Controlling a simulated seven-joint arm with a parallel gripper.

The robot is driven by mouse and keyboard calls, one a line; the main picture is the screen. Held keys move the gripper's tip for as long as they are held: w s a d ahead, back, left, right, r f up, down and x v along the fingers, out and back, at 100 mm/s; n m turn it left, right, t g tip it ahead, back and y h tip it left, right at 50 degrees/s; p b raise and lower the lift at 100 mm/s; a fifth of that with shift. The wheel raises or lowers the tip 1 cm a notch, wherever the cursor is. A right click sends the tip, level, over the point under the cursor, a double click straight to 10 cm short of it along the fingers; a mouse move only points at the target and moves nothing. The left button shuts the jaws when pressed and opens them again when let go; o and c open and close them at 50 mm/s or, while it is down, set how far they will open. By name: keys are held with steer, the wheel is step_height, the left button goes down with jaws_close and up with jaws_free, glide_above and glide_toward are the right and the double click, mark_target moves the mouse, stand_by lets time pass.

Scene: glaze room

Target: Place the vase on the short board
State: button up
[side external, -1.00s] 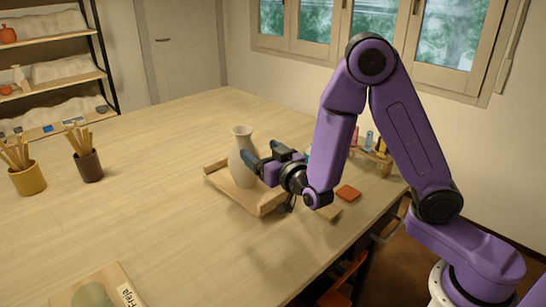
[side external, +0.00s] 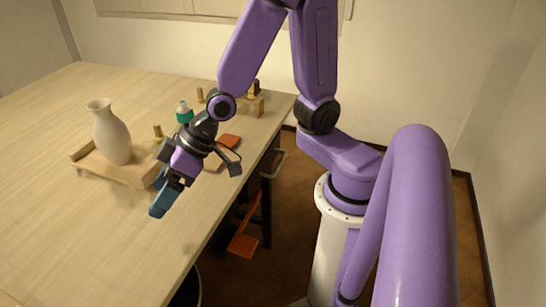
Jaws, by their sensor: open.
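The pale, narrow-necked vase (side external: 112,133) stands upright on a low wooden board (side external: 132,178) with raised edges, at the left of the view. I cannot tell for certain whether this is the short board. A second flat wooden piece (side external: 213,163) shows partly behind my wrist. My gripper (side external: 163,191) is open and empty, to the right of the vase and near the board's right corner. Its teal fingers point down toward the front and are clear of the vase. The far side of the vase's base is hidden.
An orange tile (side external: 229,141) lies right of my wrist. A teal bottle (side external: 184,114) and a small wooden rack (side external: 250,104) stand behind. The table's right edge is close, with an orange seat (side external: 243,245) below it. The front tabletop is clear.

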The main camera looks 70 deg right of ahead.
steer(key=s+d+r+n+g+h, duration=0.2)
steer(key=s+d+n+g+h, duration=0.3)
steer(key=s+d, duration=0.8)
steer(key=s+n, duration=0.1)
steer(key=s, duration=0.2)
steer(key=shift+s+d+r+h, duration=0.15)
steer(key=shift+s+d+h, duration=0.15)
steer(key=shift+s, duration=0.1)
